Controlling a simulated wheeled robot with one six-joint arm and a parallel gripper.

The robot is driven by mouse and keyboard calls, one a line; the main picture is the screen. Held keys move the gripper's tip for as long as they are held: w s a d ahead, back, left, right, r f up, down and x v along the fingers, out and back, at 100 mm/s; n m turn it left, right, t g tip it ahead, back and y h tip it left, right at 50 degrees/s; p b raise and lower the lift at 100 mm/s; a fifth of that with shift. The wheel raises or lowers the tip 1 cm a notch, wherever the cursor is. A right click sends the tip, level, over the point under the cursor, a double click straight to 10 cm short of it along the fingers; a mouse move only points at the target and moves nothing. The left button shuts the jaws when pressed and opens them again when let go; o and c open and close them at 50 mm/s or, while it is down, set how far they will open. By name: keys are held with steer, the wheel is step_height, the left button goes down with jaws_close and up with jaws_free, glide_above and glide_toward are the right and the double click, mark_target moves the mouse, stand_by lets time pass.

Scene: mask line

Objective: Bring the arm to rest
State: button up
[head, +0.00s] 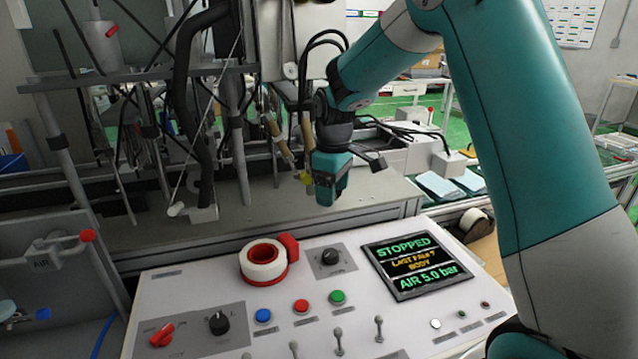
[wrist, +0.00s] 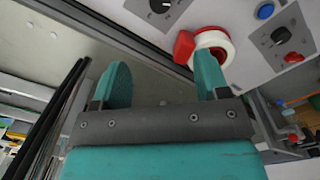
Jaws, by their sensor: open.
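My gripper (head: 326,192) hangs from my teal arm above the back edge of the control panel, over the grey machine bed. In the wrist view its two teal fingers (wrist: 163,85) are apart with nothing between them. The fingertips show only small in the head view. The control panel (head: 200,285) is white and slopes below the gripper. Its screen (head: 416,266) reads STOPPED, LAST FAULT BODY, AIR 5.0 bar.
A white and red roll-shaped piece (head: 264,262) sits on the panel, with blue (head: 263,316), red (head: 301,306) and green (head: 337,297) buttons in front. Machine posts and hoses stand behind and left of my gripper. A red-handled AIR valve (head: 87,236) is at far left.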

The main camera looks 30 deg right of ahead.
steer(key=s+a+r+y, duration=0.2)
steer(key=s+a+r, duration=0.5)
steer(key=s+a, duration=0.55)
steer(key=s+a+r+y, duration=0.1)
steer(key=s+a, duration=0.2)
steer(key=s, duration=0.5)
steer(key=s+a+r+y+p, duration=0.1)
steer(key=s+a, duration=0.2)
steer(key=s, duration=0.5)
stand_by(0.3)
